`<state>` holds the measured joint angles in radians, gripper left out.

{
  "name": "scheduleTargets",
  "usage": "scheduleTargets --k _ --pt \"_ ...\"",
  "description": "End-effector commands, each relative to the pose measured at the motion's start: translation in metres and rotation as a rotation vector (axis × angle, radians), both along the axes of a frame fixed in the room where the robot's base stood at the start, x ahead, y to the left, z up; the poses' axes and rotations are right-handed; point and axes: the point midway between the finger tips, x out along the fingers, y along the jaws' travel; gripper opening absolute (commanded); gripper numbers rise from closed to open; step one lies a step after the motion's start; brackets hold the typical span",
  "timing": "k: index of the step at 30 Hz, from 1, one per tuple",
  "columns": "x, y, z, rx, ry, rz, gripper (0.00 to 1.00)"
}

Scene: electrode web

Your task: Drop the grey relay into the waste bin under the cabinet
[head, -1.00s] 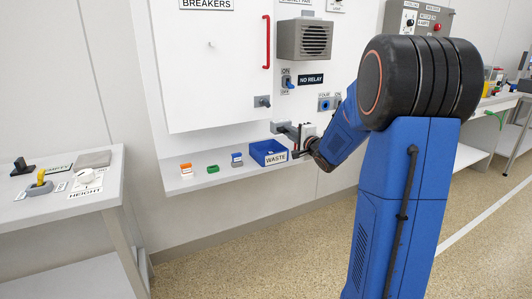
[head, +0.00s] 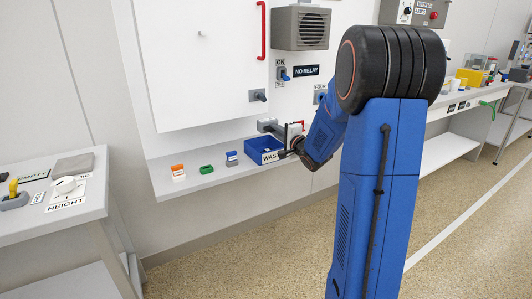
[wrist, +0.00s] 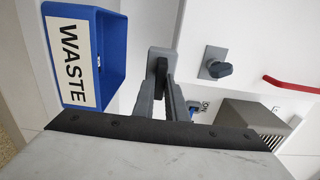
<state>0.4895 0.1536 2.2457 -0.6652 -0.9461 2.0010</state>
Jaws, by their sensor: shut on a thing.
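The grey relay (wrist: 158,55) shows in the wrist view as a light grey block with a dark part between my fingers. My gripper (wrist: 165,88) is shut on it. In the head view the relay (head: 267,125) sticks out to the left of my gripper (head: 284,131), close above the bin. The blue open-topped waste bin (head: 259,145), with a white WASTE label, stands on the white shelf under the cabinet. It also shows at the left of the wrist view (wrist: 113,40), apart from my fingers. Part of its label is hidden by my gripper in the head view.
Orange (head: 177,170), green (head: 206,169) and blue (head: 231,158) small blocks stand on the shelf (head: 215,180) left of the bin. The cabinet door (head: 195,70) has a red handle (head: 262,32). A NO RELAY sign (head: 307,71) is to its right. A table (head: 70,222) stands at the left.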

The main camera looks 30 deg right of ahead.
Motion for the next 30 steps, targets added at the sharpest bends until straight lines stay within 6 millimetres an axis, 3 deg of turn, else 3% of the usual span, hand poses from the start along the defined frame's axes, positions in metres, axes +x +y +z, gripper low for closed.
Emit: scheduleTargets --k 7,18,19,21,30 --pt "0.000 0.000 -0.017 0.000 -0.001 -0.001 0.00" --pt "0.000 0.000 -0.020 0.000 -0.001 -0.001 0.00" --pt "0.000 0.000 -0.020 0.000 -0.001 -0.001 0.19" --pt "0.000 0.000 -0.020 0.000 -0.001 -0.001 0.34" --pt "-0.001 0.000 -0.020 0.000 0.000 -0.001 0.34"
